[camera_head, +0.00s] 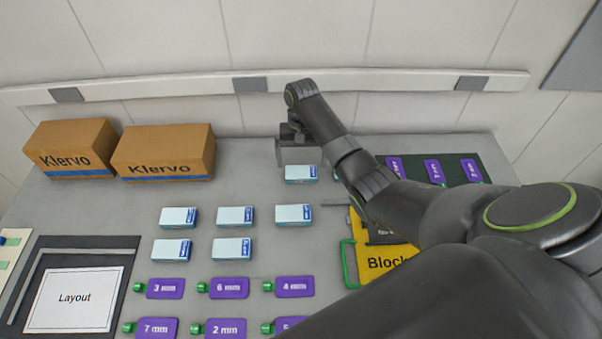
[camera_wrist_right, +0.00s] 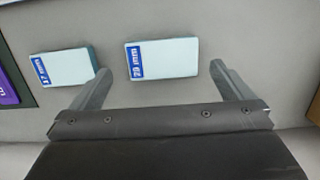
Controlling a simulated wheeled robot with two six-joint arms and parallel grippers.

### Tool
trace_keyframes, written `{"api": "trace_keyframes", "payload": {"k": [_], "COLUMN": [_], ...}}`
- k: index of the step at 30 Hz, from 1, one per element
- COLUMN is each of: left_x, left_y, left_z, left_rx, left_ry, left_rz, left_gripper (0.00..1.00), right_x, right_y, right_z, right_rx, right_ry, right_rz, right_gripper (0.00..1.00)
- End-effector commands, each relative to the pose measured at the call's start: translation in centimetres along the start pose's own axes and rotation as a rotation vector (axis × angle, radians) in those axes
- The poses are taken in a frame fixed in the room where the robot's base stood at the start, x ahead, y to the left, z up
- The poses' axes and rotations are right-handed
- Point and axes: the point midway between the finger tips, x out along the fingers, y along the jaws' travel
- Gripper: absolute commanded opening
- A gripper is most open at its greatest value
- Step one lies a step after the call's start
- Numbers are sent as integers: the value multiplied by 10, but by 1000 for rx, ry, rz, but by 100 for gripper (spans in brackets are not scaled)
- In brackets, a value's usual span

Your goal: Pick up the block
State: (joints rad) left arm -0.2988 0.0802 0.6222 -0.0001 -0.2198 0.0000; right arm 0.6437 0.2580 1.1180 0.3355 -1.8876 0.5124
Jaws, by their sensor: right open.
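Several light-blue and white blocks with blue labels lie on the grey table, among them one at the left (camera_head: 178,217) and one in the middle (camera_head: 293,214). My right gripper (camera_head: 297,158) is at the back of the table, just behind another block (camera_head: 300,174). In the right wrist view my right gripper (camera_wrist_right: 160,69) is open and empty. A block (camera_wrist_right: 165,59) with a "mm" label lies between and just beyond its fingertips, with gaps on both sides. A second block (camera_wrist_right: 62,68) lies left of the left finger. My left gripper is not in view.
Two brown Klervo boxes (camera_head: 165,153) stand at the back left. Purple tags (camera_head: 292,286) lie in front, and more lie on a dark mat (camera_head: 481,148) at the right. A yellow sheet (camera_head: 376,264) is partly hidden by my right arm. A Layout sheet (camera_head: 74,299) lies at the left.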

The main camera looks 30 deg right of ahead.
Motion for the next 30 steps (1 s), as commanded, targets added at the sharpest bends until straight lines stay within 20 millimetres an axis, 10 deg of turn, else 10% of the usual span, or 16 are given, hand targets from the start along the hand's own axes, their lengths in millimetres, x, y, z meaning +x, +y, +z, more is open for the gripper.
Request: {"api": "trace_keyframes", "payload": {"k": [16, 26, 30], "left_x": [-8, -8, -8], "left_y": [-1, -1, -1], "left_z": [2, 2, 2], "left_rx": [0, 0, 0], "left_ry": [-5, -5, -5], "left_rz": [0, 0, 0], "left_gripper": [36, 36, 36], "right_x": [39, 38, 38], "right_y": [-3, -3, -3], "right_z": [-1, -1, -1], "right_rx": [-1, -1, -1], "right_ry": [0, 0, 0], "right_rz": [0, 1, 1], "right_gripper": [100, 58, 57]}}
